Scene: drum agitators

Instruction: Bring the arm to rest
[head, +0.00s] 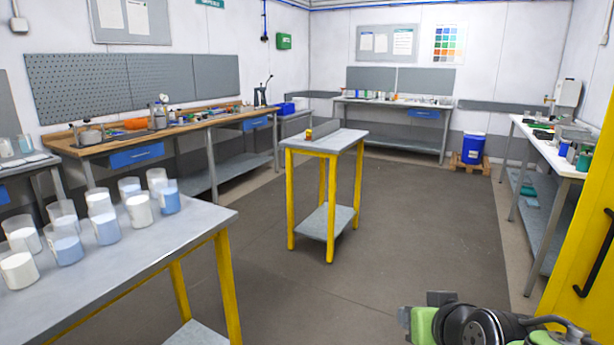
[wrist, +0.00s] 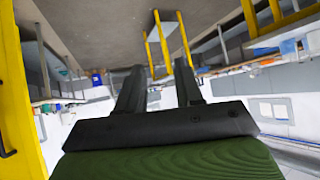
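My gripper (wrist: 158,76) shows in the wrist view with its two dark fingers apart and nothing between them. It is open and empty, clear of any surface. The wrist picture is upside down, with the floor at its top. In the head view part of my green and black arm (head: 468,325) shows at the bottom right corner, folded low over the floor. The fingers cannot be made out in the head view.
A near table (head: 130,275) at left holds several cups of white and blue material. A small yellow-legged table (head: 343,142) stands mid-room. Workbenches line the walls. A yellow panel (head: 570,240) stands close at right. The middle floor (head: 420,220) is clear.

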